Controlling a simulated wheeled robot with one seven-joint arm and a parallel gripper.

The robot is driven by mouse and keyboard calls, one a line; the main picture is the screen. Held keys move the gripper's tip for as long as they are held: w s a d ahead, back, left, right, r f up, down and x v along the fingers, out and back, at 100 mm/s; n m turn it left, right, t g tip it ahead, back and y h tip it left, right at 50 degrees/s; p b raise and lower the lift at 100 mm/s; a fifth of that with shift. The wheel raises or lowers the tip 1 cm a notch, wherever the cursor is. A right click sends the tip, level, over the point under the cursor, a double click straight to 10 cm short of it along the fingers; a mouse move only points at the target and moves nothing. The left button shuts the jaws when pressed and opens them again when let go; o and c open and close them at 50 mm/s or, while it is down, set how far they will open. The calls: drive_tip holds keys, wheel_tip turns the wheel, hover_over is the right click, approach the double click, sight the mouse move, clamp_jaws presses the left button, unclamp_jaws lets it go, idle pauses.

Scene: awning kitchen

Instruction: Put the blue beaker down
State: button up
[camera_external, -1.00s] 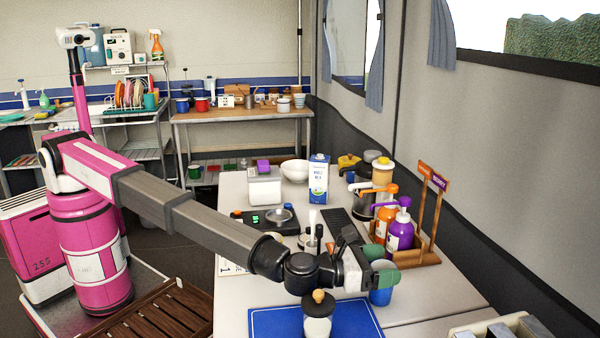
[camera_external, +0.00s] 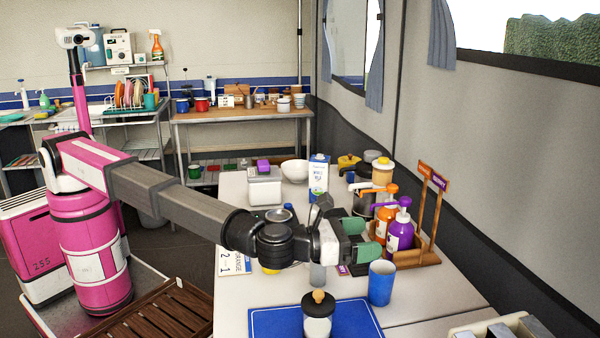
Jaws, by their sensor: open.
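The blue beaker (camera_external: 381,284) stands upright on the white table, just behind the right back corner of the blue mat. My gripper (camera_external: 376,240) is open, with its green fingertips pointing right. It is above and behind the beaker in the picture, apart from it and empty.
A jar with a wooden knob (camera_external: 318,318) stands on the blue mat (camera_external: 270,322). A wooden rack (camera_external: 418,256) with orange and purple pump bottles (camera_external: 400,232) is close to the right of my gripper. A milk carton (camera_external: 318,178) and a white bowl (camera_external: 294,170) are farther back.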

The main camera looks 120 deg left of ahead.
sight(383, 268)
drive_tip(key=shift+f, duration=0.1)
idle(0.3)
drive_tip(key=shift+m+t+h, duration=0.4)
drive_tip(key=shift+m+h, duration=0.1)
drive_tip(key=f, duration=0.7)
drive_tip(key=shift+w+d+f, duration=0.15)
drive_tip(key=shift+d, duration=0.2)
drive_tip(key=x, duration=0.5)
drive_tip(key=shift+w+f, duration=0.1)
drive_tip(key=c, duration=1.1)
